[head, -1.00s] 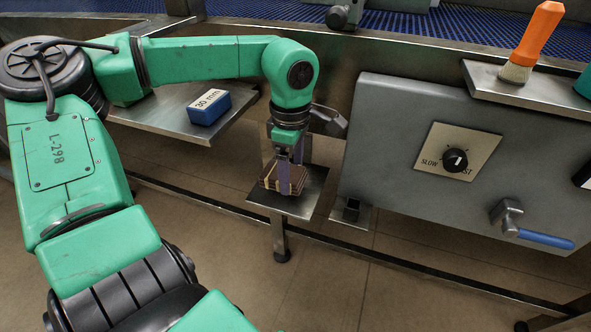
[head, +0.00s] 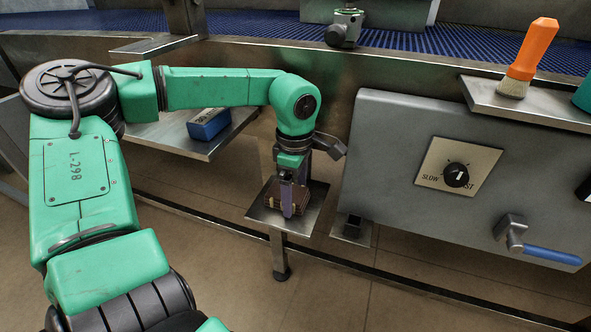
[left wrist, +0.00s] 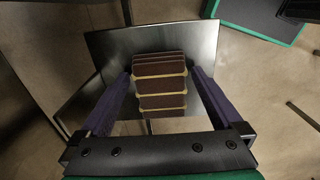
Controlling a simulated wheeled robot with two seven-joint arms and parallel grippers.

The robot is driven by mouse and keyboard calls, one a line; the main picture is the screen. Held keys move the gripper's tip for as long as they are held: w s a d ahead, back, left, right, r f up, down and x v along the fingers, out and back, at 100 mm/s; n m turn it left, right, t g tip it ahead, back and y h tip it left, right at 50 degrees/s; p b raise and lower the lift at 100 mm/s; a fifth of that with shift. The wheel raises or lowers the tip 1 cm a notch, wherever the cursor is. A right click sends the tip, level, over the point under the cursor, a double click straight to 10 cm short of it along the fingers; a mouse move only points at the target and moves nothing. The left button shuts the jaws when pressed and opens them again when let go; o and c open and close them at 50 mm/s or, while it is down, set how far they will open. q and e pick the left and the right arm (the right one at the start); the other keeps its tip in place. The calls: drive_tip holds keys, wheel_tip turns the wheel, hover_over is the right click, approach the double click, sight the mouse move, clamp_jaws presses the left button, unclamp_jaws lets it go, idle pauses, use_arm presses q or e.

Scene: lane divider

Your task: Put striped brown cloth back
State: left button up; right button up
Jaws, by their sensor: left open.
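The striped brown cloth (head: 272,198) lies folded on a small metal shelf (head: 310,215) in the head view. In the left wrist view the cloth (left wrist: 160,88), brown with yellowish stripes, sits between the two purple fingers. My left gripper (head: 288,212) points down at the cloth, partly hiding it. In the left wrist view its fingers (left wrist: 160,100) are spread, one on each side of the cloth, with gaps visible. My right gripper is in neither view.
A blue block (head: 208,125) lies on a metal shelf at the left. A grey control box (head: 400,150) with a dial (head: 456,175) and a blue-handled valve (head: 548,255) stands close on the right. An orange brush (head: 530,60) stands on a ledge (head: 545,108).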

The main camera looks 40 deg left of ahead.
sight(296, 196)
use_arm(q)
wheel_tip(296, 196, up, 14)
drive_tip(key=p, duration=0.3)
drive_tip(key=shift+r+p, duration=0.25)
drive_tip(key=shift+p, duration=0.05)
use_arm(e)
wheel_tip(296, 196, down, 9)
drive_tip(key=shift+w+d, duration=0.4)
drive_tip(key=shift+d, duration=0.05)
use_arm(q)
drive_tip(key=shift+s+d, duration=0.1)
drive_tip(key=shift+d, duration=0.05)
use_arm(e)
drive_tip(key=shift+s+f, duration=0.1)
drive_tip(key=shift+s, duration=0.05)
